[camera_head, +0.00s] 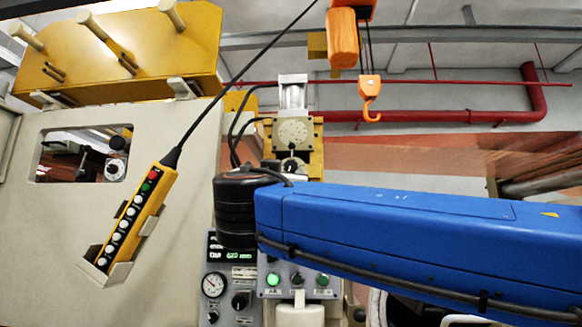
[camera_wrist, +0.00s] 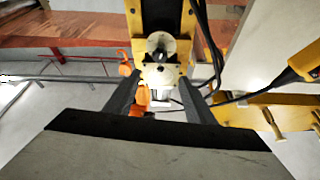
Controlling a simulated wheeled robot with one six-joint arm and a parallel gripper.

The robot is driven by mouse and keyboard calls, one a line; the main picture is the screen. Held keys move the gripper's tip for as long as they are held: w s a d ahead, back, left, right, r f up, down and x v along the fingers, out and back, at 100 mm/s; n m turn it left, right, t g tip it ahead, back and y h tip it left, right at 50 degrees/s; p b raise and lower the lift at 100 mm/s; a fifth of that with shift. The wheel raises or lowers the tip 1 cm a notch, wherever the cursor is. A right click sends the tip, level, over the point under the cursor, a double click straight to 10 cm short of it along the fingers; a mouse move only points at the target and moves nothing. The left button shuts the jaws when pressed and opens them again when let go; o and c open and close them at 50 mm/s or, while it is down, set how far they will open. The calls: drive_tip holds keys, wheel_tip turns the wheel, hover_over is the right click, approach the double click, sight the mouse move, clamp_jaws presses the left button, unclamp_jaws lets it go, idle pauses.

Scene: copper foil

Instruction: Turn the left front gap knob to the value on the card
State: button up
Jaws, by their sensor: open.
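A gap knob, black on a pale round dial, sits on a yellow block at the machine's front; the knob (camera_head: 291,165) is at the centre of the head view, just above my arm. What looks like the same knob (camera_wrist: 157,42) shows upside down in the wrist view, upper middle. My gripper (camera_wrist: 159,78) is open, its two dark fingers apart and pointing toward the dial block. The knob appears beyond the fingertips, with nothing held. My blue arm hides the gripper in the head view. I cannot make out a card with a value.
A yellow button pendant (camera_head: 135,218) hangs on the pale machine panel at left. An orange hoist hook (camera_head: 370,98) hangs right of the dial. A control panel with a gauge (camera_head: 213,285) and lit display (camera_head: 240,254) stands below. Another dial (camera_head: 115,168) shows through the panel window.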

sight(291, 165)
drive_tip(key=x, duration=1.6)
drive_tip(key=shift+w, duration=0.15)
drive_tip(key=c, duration=1)
drive_tip(key=shift+n, duration=0.5)
